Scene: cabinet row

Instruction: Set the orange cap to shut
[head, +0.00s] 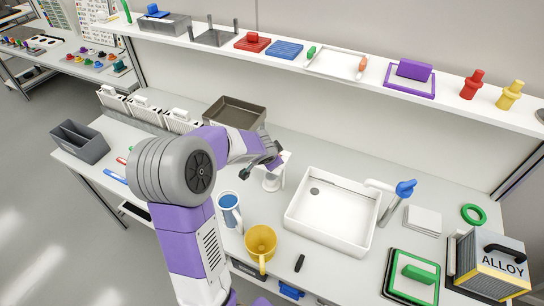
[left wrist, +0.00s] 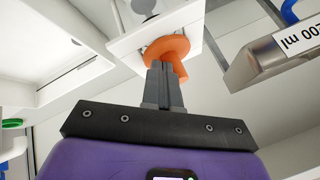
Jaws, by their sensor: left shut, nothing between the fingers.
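The orange cap (left wrist: 166,50) shows in the left wrist view as a round flange with a short stem, against a white square plate (left wrist: 150,22). My left gripper (left wrist: 163,80) is shut, with its grey fingertips right at the cap's near side; I cannot tell whether they touch it. Nothing is seen between the fingers. In the head view my left gripper (head: 272,162) is beside a small white fixture (head: 272,180) on the counter, and the cap is hidden there. My right gripper is in neither view.
A white sink (head: 332,240) with a blue-handled tap (head: 405,188) is to the right. A brown tray (head: 235,108) lies behind. A loaded shelf (head: 330,79) runs above the counter.

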